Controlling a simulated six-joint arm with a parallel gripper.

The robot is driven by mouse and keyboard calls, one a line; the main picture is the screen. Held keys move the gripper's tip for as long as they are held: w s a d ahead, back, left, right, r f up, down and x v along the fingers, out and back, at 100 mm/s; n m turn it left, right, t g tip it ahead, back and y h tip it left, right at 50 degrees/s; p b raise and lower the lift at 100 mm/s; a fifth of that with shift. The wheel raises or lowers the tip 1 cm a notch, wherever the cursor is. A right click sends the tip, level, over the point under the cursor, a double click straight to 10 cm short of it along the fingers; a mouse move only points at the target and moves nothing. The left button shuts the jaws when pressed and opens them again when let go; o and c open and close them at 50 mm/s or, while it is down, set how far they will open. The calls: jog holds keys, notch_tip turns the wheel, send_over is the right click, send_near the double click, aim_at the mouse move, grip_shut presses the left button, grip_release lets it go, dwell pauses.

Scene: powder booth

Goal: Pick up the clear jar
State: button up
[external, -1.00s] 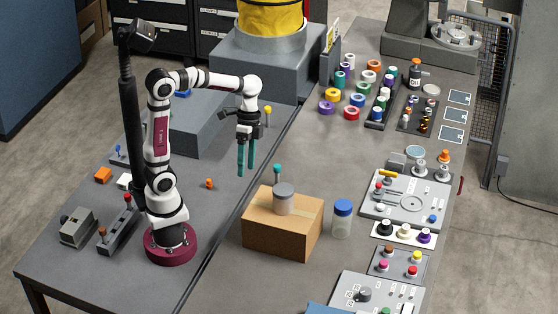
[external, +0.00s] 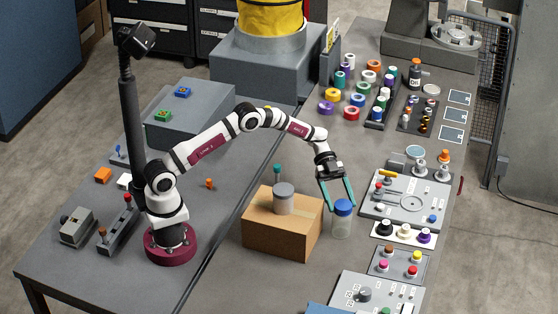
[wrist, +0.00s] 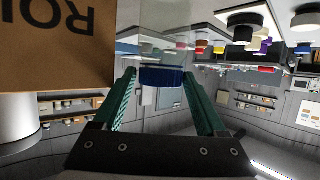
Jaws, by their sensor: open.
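The clear jar (external: 341,227) with a blue lid stands upright on the table, just right of the cardboard box. My gripper (external: 339,207) is at the jar's top, pointing down, with its two teal fingers apart on either side of the lid. In the wrist view the blue lid (wrist: 162,77) shows between the open fingers (wrist: 160,74), with a gap visible at the right finger. The left finger is close to the lid; I cannot tell whether it touches. The jar's see-through body is faint in the wrist view.
The table in front of the jar is partly clear.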

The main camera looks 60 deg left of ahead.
aim_at(346, 213)
jog(key=x, duration=0.5)
jog(key=shift+d+r, duration=0.1)
grip_shut()
